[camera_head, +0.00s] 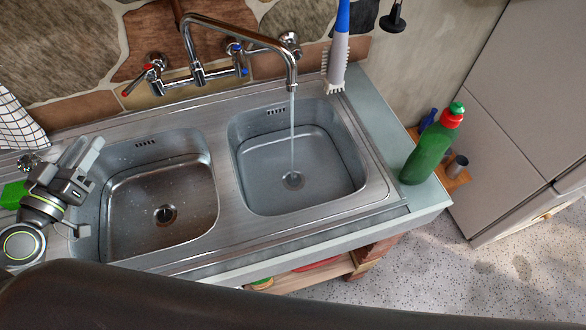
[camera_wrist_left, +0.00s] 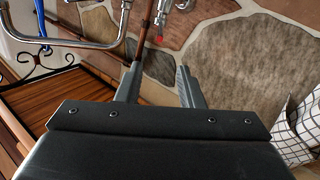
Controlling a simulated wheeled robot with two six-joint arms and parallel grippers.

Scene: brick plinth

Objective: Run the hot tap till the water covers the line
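The chrome tap (camera_head: 243,35) is on the wall, its spout over the right basin (camera_head: 340,187). A thin stream of water (camera_head: 292,130) falls from the spout towards that basin's drain. The red-marked hot handle (camera_head: 146,76) is on the left; the blue-marked handle (camera_head: 237,52) is on the right. A fill line is not clearly distinguishable, and the water depth is hard to judge. My left gripper (camera_head: 86,150) is open and empty, left of the left basin, below and apart from the hot handle. The wrist view shows its parted fingers (camera_wrist_left: 158,78) and the red-marked handle (camera_wrist_left: 159,38) beyond. My right gripper is out of view.
The left basin (camera_head: 125,215) shows no clear standing water. A blue-and-white brush (camera_head: 338,55) stands behind the right basin. A green bottle (camera_head: 428,152) stands on the right counter. A checked cloth (camera_head: 18,125) and a green item (camera_head: 13,195) are at the far left.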

